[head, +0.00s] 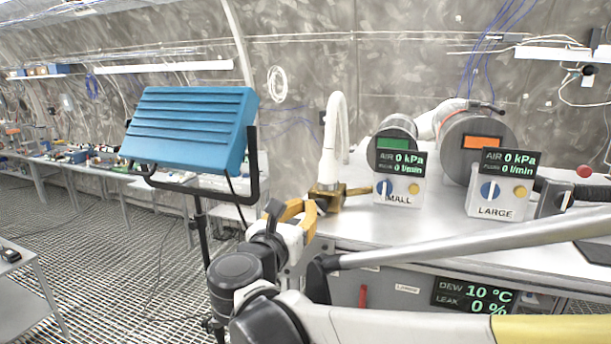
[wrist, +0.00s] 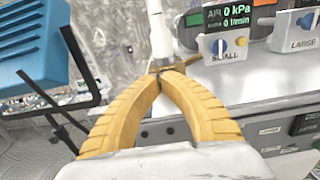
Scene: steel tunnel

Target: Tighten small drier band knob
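The small drier (head: 397,150) is a grey drum with a green display, behind a white panel marked SMALL (head: 400,190). The panel carries a blue knob (head: 384,187) and a yellow knob (head: 414,188); it also shows in the wrist view (wrist: 222,48). I cannot tell which part is the band knob. A brass fitting (head: 340,192) stands under a white hose, left of the panel. My gripper (head: 312,212) has yellow fingers whose tips come together at the brass fitting in the wrist view (wrist: 167,72). Contact with the fitting is unclear.
The large drier (head: 480,141), with its panel marked LARGE (head: 497,200), stands to the right. A blue ribbed box (head: 190,125) on a stand is close on the left. The steel bench top (head: 430,232) is clear in front of the panels.

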